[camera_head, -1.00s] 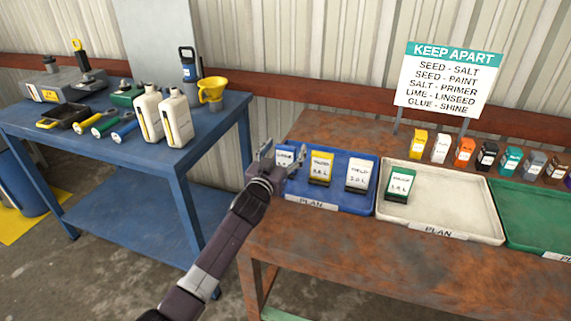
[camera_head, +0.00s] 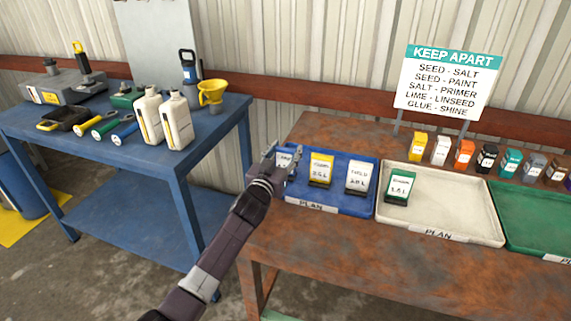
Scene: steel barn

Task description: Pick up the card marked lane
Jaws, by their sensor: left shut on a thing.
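My left gripper (camera_head: 281,157) is at the left end of the blue tray (camera_head: 336,205), shut on a white card (camera_head: 284,161). The gripper hides much of this card, and I cannot read its label. To its right in the blue tray stand a yellow-edged card (camera_head: 320,170) and another white card (camera_head: 357,178). A green-edged card (camera_head: 399,186) stands in the cream tray (camera_head: 470,232). The small print on the cards is too blurred to read for certain. My right gripper is not in view.
A green tray (camera_head: 540,240) is at the right on the rusty table (camera_head: 330,245). Several small coloured containers and a "KEEP APART" sign (camera_head: 447,82) stand behind the trays. A blue table (camera_head: 215,120) with jugs and tools stands to the left, across a gap.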

